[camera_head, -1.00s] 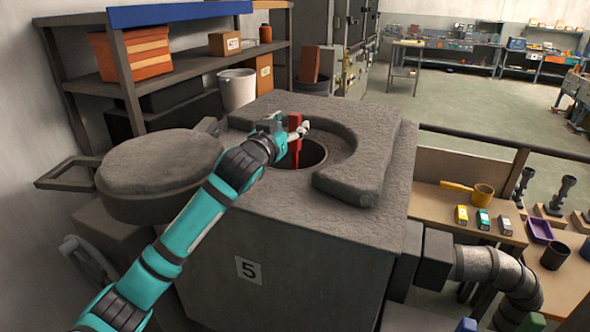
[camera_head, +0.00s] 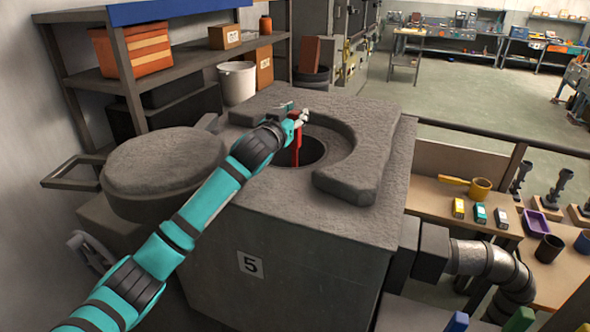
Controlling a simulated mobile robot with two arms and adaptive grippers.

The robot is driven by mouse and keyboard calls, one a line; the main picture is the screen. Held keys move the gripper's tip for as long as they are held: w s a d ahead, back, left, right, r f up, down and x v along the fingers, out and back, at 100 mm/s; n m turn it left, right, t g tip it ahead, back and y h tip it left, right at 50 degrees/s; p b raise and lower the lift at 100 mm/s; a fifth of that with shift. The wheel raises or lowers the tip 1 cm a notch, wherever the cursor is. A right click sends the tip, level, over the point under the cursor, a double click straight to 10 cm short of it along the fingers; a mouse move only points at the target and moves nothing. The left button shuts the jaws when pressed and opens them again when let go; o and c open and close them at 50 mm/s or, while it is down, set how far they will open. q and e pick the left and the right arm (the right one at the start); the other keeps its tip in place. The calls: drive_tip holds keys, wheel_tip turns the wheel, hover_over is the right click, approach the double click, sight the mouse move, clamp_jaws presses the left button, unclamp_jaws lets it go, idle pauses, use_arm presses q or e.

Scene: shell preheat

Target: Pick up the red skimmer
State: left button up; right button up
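The red skimmer (camera_head: 297,148) shows as a narrow upright red strip over the round dark opening (camera_head: 311,153) in the top of the grey block-like furnace (camera_head: 300,215). Its lower end is hidden in or behind the opening. My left gripper (camera_head: 303,117) is at the skimmer's upper part, above the opening's far left edge. Its pale fingertips overlap the red strip, but they are too small to show whether they are closed on it. My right gripper is not in view.
A raised curved rim (camera_head: 352,180) borders the opening on the right. A thick round lid (camera_head: 163,160) stands off to the left. Shelves (camera_head: 165,75) stand behind at left.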

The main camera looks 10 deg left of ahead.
use_arm(q)
clamp_jaws()
drive_tip(key=shift+r, duration=0.1)
